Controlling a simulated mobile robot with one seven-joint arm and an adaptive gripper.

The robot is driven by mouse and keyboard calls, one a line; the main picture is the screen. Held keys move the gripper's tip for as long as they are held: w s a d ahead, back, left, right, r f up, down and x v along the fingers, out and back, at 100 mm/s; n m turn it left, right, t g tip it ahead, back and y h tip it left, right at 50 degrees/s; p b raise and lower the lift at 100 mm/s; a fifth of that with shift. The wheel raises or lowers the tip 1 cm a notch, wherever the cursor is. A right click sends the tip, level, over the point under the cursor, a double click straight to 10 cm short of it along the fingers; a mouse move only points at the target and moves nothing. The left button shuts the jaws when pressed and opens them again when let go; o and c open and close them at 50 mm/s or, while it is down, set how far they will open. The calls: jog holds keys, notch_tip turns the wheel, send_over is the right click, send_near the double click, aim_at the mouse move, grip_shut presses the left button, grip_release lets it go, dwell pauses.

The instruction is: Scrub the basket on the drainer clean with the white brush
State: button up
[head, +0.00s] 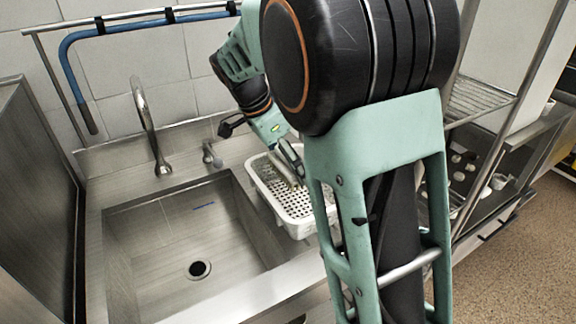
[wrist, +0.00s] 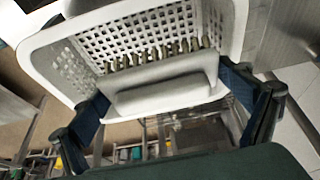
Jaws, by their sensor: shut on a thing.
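The white perforated basket (head: 266,184) stands on the drainer at the right of the sink in the head view, partly hidden behind my arm. Its grid and rim (wrist: 62,30) fill the top of the wrist view. My gripper (head: 291,158) is over the basket. In the wrist view my gripper's two blue fingers (wrist: 168,106) are shut on the white brush (wrist: 165,92), one at each end of it. The brush's bristles (wrist: 155,53) point at the basket's perforated floor, inside the rim. I cannot tell if they touch it. The drainer is mostly hidden.
The steel sink (head: 165,245) lies left of the basket, with a tall tap (head: 148,125) behind it. A blue hose (head: 68,70) hangs on a rail at the back wall. A wire shelf rack (head: 485,97) stands to the right.

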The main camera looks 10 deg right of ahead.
notch_tip(320, 180, up, 6)
jog(key=p, duration=0.3)
jog(key=shift+f, duration=0.1)
jog(key=shift+a+f, duration=0.1)
dwell(0.4)
